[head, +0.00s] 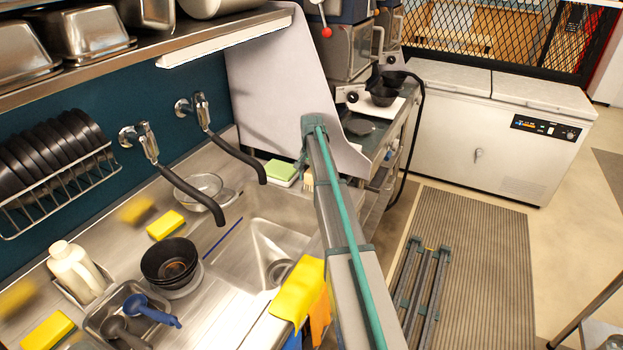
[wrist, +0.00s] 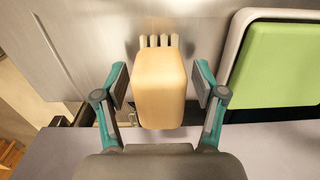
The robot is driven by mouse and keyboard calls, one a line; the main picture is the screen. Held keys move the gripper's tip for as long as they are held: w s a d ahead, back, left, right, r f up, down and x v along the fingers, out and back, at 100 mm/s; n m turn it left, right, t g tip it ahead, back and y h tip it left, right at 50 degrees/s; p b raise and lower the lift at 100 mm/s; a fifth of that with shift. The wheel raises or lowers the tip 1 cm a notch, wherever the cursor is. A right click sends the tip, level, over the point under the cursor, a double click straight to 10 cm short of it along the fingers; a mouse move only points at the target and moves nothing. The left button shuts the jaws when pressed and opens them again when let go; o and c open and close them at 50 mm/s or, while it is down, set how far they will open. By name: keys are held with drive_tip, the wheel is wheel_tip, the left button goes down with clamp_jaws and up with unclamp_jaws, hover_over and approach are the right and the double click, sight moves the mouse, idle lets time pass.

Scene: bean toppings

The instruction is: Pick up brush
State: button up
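The brush (wrist: 160,88) is a pale tan block with short, light bristle tufts at its far end, seen in the middle of the wrist view. My gripper (wrist: 160,82) is open, with one finger on each side of the brush. A narrow gap shows between each finger pad and the block. In the head view a small part of the brush (head: 308,182) shows beside my arm at the right end of the sink counter. My gripper is hidden behind my arm there.
A green sponge (wrist: 278,66) in a white tray lies close to the right finger. A grey upright panel (head: 285,85) stands beside my arm. The sink (head: 265,240), black bowls (head: 168,260) and yellow sponges lie to the left.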

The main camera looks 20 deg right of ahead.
drive_tip(key=c, duration=1.1)
drive_tip(key=shift+r+b, duration=0.3)
drive_tip(key=shift+r, duration=0.55)
drive_tip(key=shift+s+a+r+b, duration=0.9)
drive_tip(key=shift+s+a+r, duration=0.35)
drive_tip(key=shift+s+r, duration=0.7)
drive_tip(key=shift+s+a+r+b, duration=0.9)
drive_tip(key=shift+s+a+r, duration=0.4)
drive_tip(key=shift+s+r, duration=0.65)
drive_tip(key=shift+s+a+r+b, duration=0.9)
drive_tip(key=shift+s+a+r, duration=0.35)
drive_tip(key=shift+s+r, duration=0.65)
drive_tip(key=shift+s+f, duration=0.1)
drive_tip(key=shift+f, duration=0.05)
